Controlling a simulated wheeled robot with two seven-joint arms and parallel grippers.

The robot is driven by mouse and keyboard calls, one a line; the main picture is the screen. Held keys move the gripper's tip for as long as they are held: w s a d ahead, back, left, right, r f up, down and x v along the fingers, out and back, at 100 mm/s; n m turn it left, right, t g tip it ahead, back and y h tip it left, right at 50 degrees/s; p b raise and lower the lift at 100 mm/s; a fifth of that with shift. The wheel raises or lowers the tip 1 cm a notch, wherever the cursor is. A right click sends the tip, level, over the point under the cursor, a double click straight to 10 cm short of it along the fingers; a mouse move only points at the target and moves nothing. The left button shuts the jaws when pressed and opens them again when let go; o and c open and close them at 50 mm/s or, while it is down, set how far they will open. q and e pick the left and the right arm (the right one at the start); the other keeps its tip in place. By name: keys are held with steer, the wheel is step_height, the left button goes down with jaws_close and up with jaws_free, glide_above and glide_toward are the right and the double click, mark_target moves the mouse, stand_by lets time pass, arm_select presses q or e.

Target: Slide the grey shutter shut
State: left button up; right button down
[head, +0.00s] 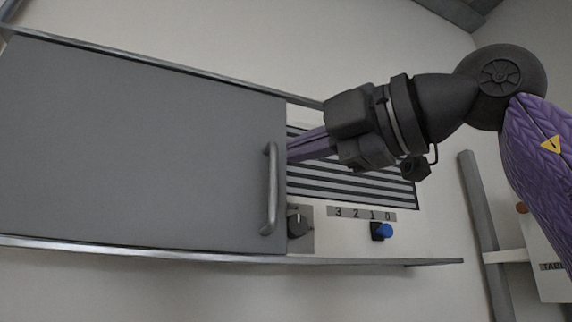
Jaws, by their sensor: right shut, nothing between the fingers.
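The grey shutter (130,145) is a large flat panel between an upper and a lower metal rail, covering the left part of the opening. Its vertical bar handle (270,190) is near its right edge. To the right of that edge the panel behind is uncovered. My right gripper (292,151) comes from the right with its purple fingers shut and empty. The fingertips are at the shutter's right edge, just right of the handle's upper part; I cannot tell if they touch it. My left gripper is out of view.
Right of the shutter show a striped slatted vent (350,185), a dark knob (297,224), a "3 2 1 0" label strip (362,214) and a blue button (384,231). The lower rail (350,261) runs on to the right. A grey post (484,235) stands at the far right.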

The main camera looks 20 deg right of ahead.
mark_target(271, 174)
steer(key=p+x, duration=0.4)
steer(key=x, duration=0.5)
steer(key=d, duration=0.2)
steer(key=d+p, duration=0.1)
steer(key=d, duration=0.1)
steer(key=shift+w, duration=0.4)
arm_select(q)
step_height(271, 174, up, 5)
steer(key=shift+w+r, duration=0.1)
arm_select(e)
steer(key=shift+w+a, duration=0.1)
steer(key=shift+a, duration=0.1)
steer(key=shift+d, duration=0.1)
